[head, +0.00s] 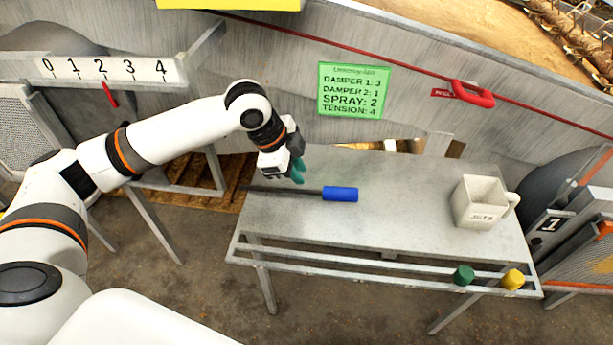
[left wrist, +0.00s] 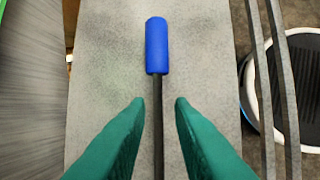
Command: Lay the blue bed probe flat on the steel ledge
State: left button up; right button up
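The bed probe has a blue handle (head: 340,194) and a thin dark rod. It lies flat on the grey steel ledge (head: 400,215), with the rod pointing left past the ledge's left edge. My left gripper (head: 297,172) is above the rod, left of the handle. In the left wrist view the blue handle (left wrist: 157,46) is ahead, and the rod runs back between the two green fingertips (left wrist: 158,105). The fingers are apart, with a gap on each side of the rod. My right gripper is in neither view.
A white square mug (head: 480,203) stands on the ledge's right part. A front rail (head: 350,258) holds a green knob (head: 463,274) and a yellow knob (head: 512,279). A green sign (head: 353,90) and a red handle (head: 473,94) are on the wall behind. The ledge's middle is clear.

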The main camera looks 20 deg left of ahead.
pick_arm(q)
jog(key=v, duration=0.3)
jog(key=shift+s+a+r+p, duration=0.1)
jog(key=shift+r+p, duration=0.2)
jog(key=shift+r, duration=0.05)
